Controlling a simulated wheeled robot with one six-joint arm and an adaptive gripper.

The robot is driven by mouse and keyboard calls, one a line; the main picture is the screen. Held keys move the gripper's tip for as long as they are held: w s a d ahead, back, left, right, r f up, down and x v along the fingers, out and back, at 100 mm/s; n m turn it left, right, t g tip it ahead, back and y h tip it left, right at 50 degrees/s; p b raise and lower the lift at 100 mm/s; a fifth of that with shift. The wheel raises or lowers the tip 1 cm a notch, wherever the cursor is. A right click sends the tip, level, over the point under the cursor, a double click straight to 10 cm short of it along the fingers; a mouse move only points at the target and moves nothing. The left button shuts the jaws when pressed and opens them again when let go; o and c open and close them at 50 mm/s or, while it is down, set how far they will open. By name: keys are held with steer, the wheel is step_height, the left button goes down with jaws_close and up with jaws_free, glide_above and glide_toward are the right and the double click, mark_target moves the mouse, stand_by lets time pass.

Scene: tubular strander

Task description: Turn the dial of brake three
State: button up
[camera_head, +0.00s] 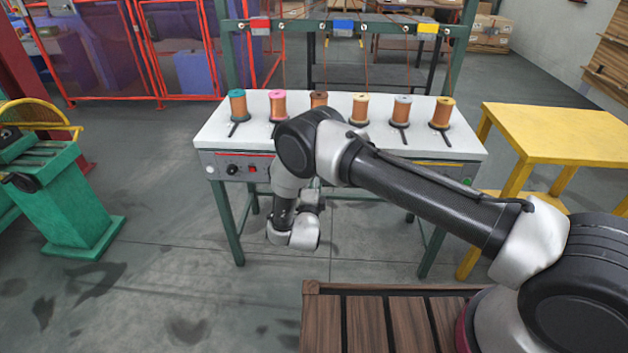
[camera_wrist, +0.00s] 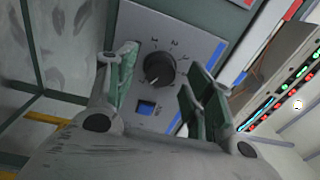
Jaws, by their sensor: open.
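A round black dial (camera_wrist: 159,68) with scale marks shows in the wrist view on a grey panel (camera_wrist: 150,24) with a blue stripe. A small blue square switch (camera_wrist: 146,108) is beside the dial. No brake number is readable. My gripper (camera_wrist: 164,74) is open, with its green-grey fingers on either side of the dial in the picture. I cannot tell whether they touch it. In the head view my arm hides the middle of the bench front, and the gripper fingers are not clearly visible there.
The white bench (camera_head: 335,160) carries several wire spools. A red-striped panel with a black knob (camera_head: 232,169) shows at its left front. A yellow table (camera_head: 555,133) stands right, a green machine (camera_head: 62,200) left. Floor before the bench's left side is clear.

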steer(key=s, duration=1.1)
steer(key=shift+a+f, duration=0.3)
steer(key=shift+a, duration=0.05)
steer(key=shift+s, duration=0.1)
